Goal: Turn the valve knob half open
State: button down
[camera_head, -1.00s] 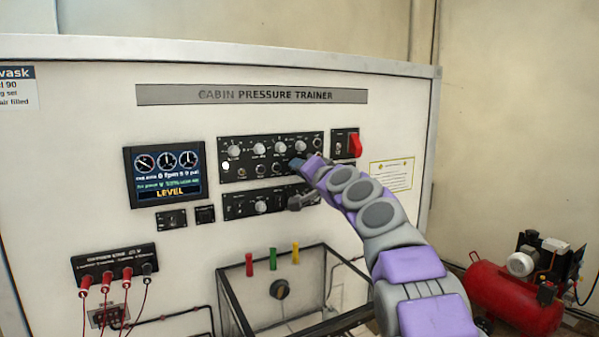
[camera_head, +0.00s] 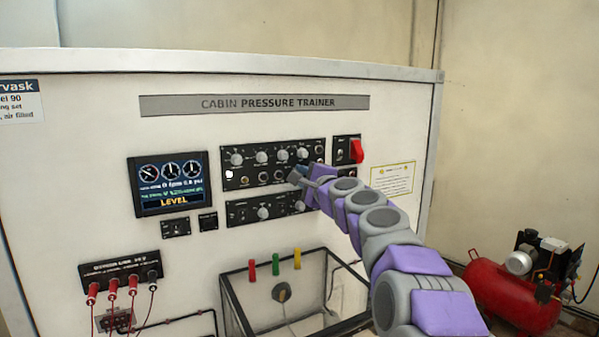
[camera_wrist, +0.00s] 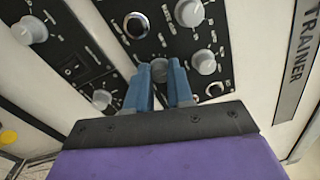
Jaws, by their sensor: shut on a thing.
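The upper black panel (camera_head: 232,178) on the trainer's white face has a row of grey knobs with smaller controls below. My gripper (camera_head: 296,175) is at the lower right part of this panel. In the wrist view my blue-grey fingers (camera_wrist: 161,76) are close together on a small grey knob (camera_wrist: 159,66), mostly hidden between the tips. I cannot read its label or tell its turn angle. Other grey knobs, one nearby (camera_wrist: 204,62) and one farther off (camera_wrist: 188,12), stand clear of the fingers. The lower panel (camera_head: 240,213) has more grey knobs, partly behind my arm.
A display reading LEVEL (camera_head: 169,183) is to the left. A red switch (camera_head: 356,151) is at the upper right. An open-topped clear box (camera_head: 235,300) juts out below, under red, green and yellow pieces. A red compressor (camera_head: 510,300) stands on the right.

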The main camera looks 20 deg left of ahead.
jog(key=shift+w+d+f+m+p, duration=0.1)
jog(key=shift+f+m+p, duration=0.1)
jog(key=shift+m+p, duration=0.45)
jog(key=shift+f+m+p, duration=0.15)
jog(key=shift+m+p, duration=0.05)
jog(key=shift+m, duration=0.85)
jog(key=c, duration=1)
grip_release()
jog(key=shift+d+r, duration=0.1)
jog(key=b+v, duration=0.3)
jog(key=v, duration=1.4)
jog(key=shift+s+b, duration=0.2)
jog(key=shift+b, duration=0.2)
